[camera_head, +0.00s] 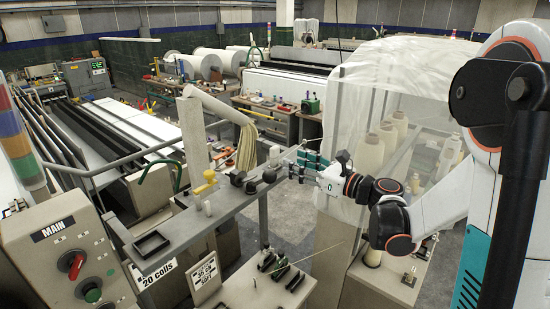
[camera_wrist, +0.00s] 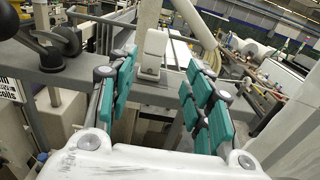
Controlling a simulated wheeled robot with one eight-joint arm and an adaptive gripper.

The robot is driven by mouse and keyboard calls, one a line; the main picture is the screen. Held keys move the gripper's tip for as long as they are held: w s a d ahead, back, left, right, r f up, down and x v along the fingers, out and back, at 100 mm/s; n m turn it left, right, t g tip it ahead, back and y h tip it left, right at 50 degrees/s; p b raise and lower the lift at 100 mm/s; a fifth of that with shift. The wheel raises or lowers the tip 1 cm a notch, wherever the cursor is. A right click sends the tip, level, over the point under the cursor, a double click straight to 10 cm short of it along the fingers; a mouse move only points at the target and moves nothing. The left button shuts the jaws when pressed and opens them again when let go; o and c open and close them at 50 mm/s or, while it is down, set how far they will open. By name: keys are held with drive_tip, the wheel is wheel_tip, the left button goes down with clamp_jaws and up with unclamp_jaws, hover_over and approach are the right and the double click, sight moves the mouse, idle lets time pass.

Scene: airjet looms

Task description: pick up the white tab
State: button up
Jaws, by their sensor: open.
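My gripper (camera_head: 300,164) is at the right end of the grey rail (camera_head: 185,226). In the wrist view my gripper (camera_wrist: 158,66) has its teal-padded fingers spread apart, with nothing clamped between them. A small upright white piece, which looks like the white tab (camera_wrist: 155,43), stands ahead between the fingertips, on a dark mount at the rail. It appears apart from both fingers. In the head view a small pale piece, probably the same white tab (camera_head: 274,153), shows just left of the fingertips; its lower part is hard to make out.
Black knobs (camera_head: 238,178) and a yellow piece (camera_head: 205,183) sit along the rail, left of my gripper. A black knob (camera_wrist: 57,48) is close on the left in the wrist view. A beige pipe (camera_head: 218,106) rises behind. A clear-walled cabinet with bottles (camera_head: 369,154) stands beside my arm.

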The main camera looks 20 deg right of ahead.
sight(277, 156)
drive_tip(key=x, duration=0.2)
drive_tip(key=shift+w+a, duration=0.15)
drive_tip(key=shift+a, duration=0.1)
drive_tip(key=shift+s+a+r+p+x, duration=0.1)
drive_tip(key=shift+p+x, duration=0.35)
drive_tip(key=shift+x, duration=0.45)
drive_tip(key=shift+s+a+r+p+x, duration=0.1)
drive_tip(key=shift+p+x, duration=0.4)
drive_tip(key=shift+x, duration=0.4)
drive_tip(key=shift+s+a+r+p+x, duration=0.15)
drive_tip(key=shift+p+x, duration=0.3)
drive_tip(key=shift+x, duration=0.45)
drive_tip(key=shift+w+f, duration=0.2)
drive_tip(key=shift+w, duration=0.05)
drive_tip(key=shift+s, duration=0.15)
drive_tip(key=shift+c, duration=0.6)
clamp_jaws()
